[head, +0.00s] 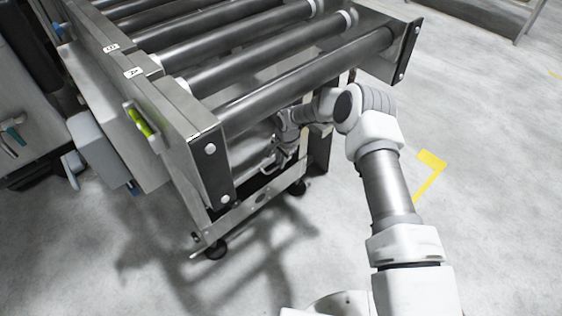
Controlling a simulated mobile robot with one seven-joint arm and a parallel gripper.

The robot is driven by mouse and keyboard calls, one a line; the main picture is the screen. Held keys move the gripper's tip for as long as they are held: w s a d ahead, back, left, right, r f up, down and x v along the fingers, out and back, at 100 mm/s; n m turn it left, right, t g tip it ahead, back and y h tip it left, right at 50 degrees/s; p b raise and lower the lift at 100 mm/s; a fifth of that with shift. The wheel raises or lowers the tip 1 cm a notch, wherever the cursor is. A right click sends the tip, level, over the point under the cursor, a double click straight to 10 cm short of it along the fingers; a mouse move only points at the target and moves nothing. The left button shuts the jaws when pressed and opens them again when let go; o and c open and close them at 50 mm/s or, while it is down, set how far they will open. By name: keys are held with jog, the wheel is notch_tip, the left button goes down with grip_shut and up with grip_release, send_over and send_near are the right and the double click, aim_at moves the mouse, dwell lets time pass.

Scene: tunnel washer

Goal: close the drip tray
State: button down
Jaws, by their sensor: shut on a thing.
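The drip tray (248,150) appears as a grey metal surface under the end of the roller conveyor, partly hidden by the rollers and the frame. My gripper (274,164) reaches in under the last roller from the right. It is shut at the tray's front edge, on what looks like the tray's handle. The fingers are small and shaded, so the exact contact is hard to see. How far the tray sticks out cannot be told.
The roller conveyor (300,80) stands over the tray, with a metal end plate (210,165) at its near corner. A lower crossbar (262,197) and caster wheels (215,249) are below. Open concrete floor (490,200) with a yellow mark (431,160) lies to the right.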

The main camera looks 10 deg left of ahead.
jog(key=c, duration=0.9)
grip_release()
jog(key=shift+w+a+r, duration=0.15)
jog(key=shift+w+a, duration=0.15)
jog(key=shift+s+d, duration=0.15)
